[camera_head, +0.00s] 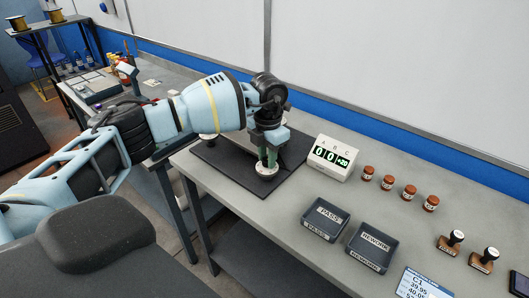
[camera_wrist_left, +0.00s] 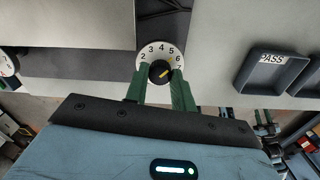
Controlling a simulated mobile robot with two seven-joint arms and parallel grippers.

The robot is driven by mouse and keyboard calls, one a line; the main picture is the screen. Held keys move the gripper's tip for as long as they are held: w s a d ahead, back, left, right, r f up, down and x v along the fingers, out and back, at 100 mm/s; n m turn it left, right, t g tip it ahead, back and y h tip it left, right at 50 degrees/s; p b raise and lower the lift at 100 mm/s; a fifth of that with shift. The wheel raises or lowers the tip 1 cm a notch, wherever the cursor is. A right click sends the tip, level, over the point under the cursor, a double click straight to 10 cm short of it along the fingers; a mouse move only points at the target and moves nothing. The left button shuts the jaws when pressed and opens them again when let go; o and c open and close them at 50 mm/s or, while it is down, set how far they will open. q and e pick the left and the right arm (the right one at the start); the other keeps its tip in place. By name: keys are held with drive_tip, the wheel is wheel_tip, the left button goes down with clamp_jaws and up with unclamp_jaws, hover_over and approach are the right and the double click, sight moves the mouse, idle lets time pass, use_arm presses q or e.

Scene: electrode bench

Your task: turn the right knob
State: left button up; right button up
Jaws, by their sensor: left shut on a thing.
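My left gripper (camera_head: 267,158) comes down from above onto the right knob, a white round dial (camera_head: 265,172) on the dark panel. In the left wrist view its green fingers (camera_wrist_left: 160,86) stand on both sides of the black knob (camera_wrist_left: 159,71) and are shut on it. The dial's white face (camera_wrist_left: 149,50) carries numbers; 2 to 7 show. The yellow mark on the knob points up and right, roughly toward 6. Another white dial (camera_head: 208,137) is to the left, partly hidden by my arm; it also shows at the left wrist view's edge (camera_wrist_left: 7,64).
A white display box (camera_head: 331,157) marked A, B, C reads 0, 0, +20 behind the panel (camera_head: 290,181). A PASS tray (camera_head: 326,219) and a REWORK tray (camera_head: 372,246) stand to the right. Several brown jars (camera_head: 409,191) and two stamps (camera_head: 450,241) stand further right.

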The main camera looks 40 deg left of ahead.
use_arm(q)
drive_tip(key=shift+r+n+p, duration=0.15)
drive_tip(key=shift+n+p, duration=0.35)
drive_tip(key=shift+n, duration=0.8)
use_arm(e)
drive_tip(key=shift+w+d+r, duration=0.1)
drive_tip(key=shift+w+r, duration=0.1)
drive_tip(key=shift+r, duration=0.25)
drive_tip(key=shift+w+d+r, duration=0.1)
drive_tip(key=shift+w+r, duration=0.1)
drive_tip(key=shift+r, duration=0.25)
drive_tip(key=shift+w, duration=0.1)
use_arm(q)
drive_tip(key=o, duration=1)
use_arm(e)
drive_tip(key=shift+w+a, duration=0.1)
drive_tip(key=shift+r, duration=0.1)
use_arm(q)
wheel_tip(320, 180, up, 8)
drive_tip(key=shift+f, duration=0.25)
